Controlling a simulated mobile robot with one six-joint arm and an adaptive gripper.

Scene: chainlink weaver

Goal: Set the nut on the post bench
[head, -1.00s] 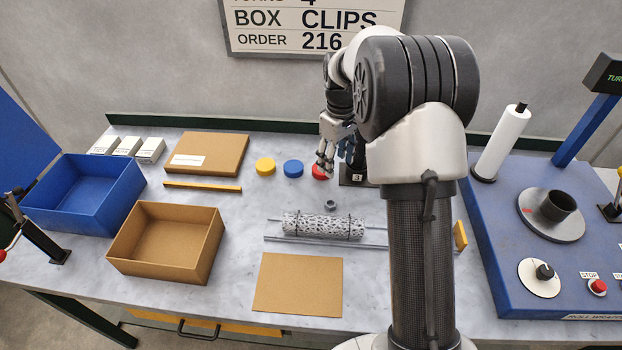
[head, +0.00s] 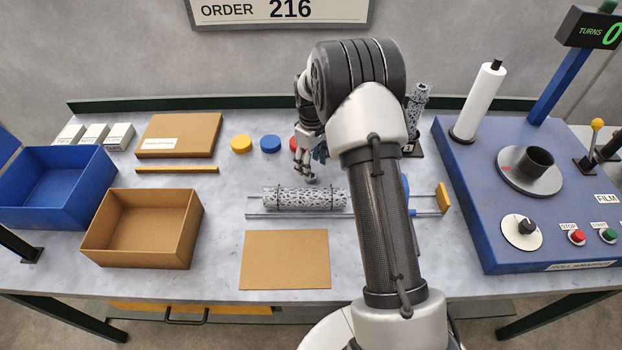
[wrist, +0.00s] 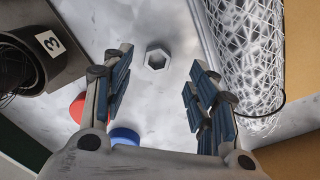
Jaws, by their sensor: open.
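The nut (wrist: 157,57), a small grey hexagon with a hole, lies flat on the marble worktop. In the head view the nut (head: 311,180) is small and partly hidden just below the fingertips. My gripper (wrist: 161,65) is open and empty, with its fingers to either side of the nut and apart from it. In the head view my gripper (head: 305,172) hangs above the worktop, behind the mesh roll. A black stand (head: 413,150) holds an upright mesh roll; its label 3 shows in the wrist view (wrist: 48,43). I cannot tell which thing is the post bench.
A wire-tied mesh roll (head: 300,198) lies on rails close to the nut. Red (wrist: 77,107) and blue (wrist: 124,136) discs lie near my fingers. A brown open box (head: 142,228) and a blue bin (head: 55,190) stand left. A blue wrapping machine (head: 480,215) stands right.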

